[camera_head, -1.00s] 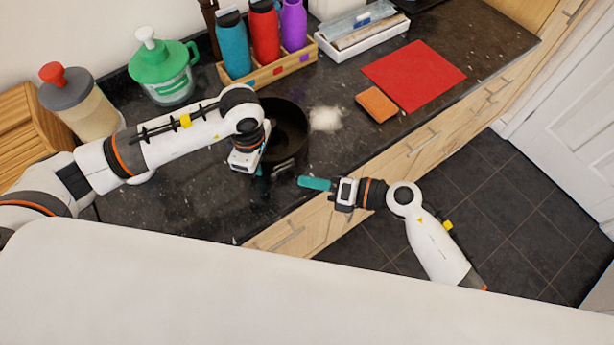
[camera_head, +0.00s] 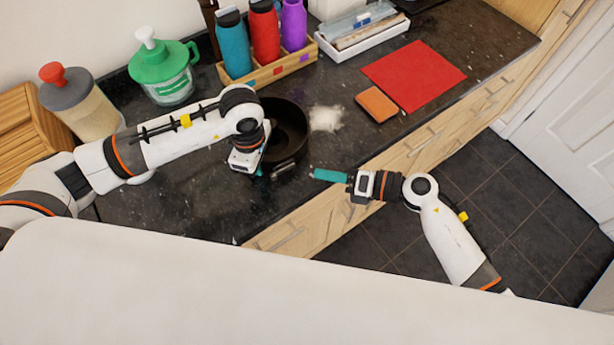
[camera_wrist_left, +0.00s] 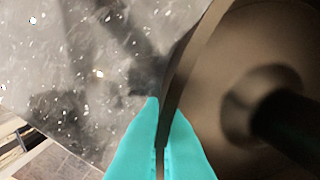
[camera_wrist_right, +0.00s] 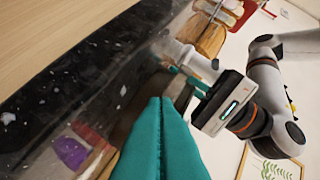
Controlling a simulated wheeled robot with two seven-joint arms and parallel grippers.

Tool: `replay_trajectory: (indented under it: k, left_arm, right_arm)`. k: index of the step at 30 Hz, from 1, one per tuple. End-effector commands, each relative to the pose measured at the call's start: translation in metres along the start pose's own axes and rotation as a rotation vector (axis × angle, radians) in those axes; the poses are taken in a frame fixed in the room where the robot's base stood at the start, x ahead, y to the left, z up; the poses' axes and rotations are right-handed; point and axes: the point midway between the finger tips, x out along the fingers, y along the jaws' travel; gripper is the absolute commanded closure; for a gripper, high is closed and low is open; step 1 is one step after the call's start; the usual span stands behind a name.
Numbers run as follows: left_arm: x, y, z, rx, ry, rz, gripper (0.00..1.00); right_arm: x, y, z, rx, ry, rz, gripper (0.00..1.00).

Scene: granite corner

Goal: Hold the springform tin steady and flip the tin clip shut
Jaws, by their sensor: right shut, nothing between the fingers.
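The dark round springform tin (camera_head: 292,120) stands on the granite worktop in the head view, partly behind my left arm. My left gripper (camera_head: 260,174) is shut on the tin's wall; its teal fingers pinch the rim in the left wrist view (camera_wrist_left: 160,130). The tin clip (camera_head: 284,170) shows as a small grey bar on the tin's near side, seemingly lying along the wall; it is too small to be sure it is shut. My right gripper (camera_head: 316,174) is shut and empty, to the right of the clip and apart from it, near the worktop's front edge.
White powder (camera_head: 325,119) lies right of the tin. An orange sponge (camera_head: 377,104) and red mat (camera_head: 413,75) are farther right. Bottles in a wooden crate (camera_head: 270,78) and a green-lidded jug (camera_head: 168,75) stand behind. The worktop's front edge passes beneath my right gripper.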

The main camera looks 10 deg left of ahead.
Motion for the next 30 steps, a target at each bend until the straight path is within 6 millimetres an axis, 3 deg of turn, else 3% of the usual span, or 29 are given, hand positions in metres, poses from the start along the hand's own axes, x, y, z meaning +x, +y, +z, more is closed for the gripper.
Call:
replay_trajectory:
  k: [16,29,30]
  left_arm:
    - [0.000,0.000,0.000,0.000,0.001,-0.001,1.00]
    - [0.000,0.000,0.000,0.000,0.001,-0.001,1.00]
    - [0.000,0.000,0.000,0.000,0.001,-0.001,0.96]
  right_arm:
    - [-0.032,0.023,-0.023,-0.001,0.000,0.002,1.00]
    - [-0.035,0.025,-0.025,0.000,0.000,0.000,1.00]
    - [-0.035,0.025,-0.025,0.000,0.000,0.000,1.00]
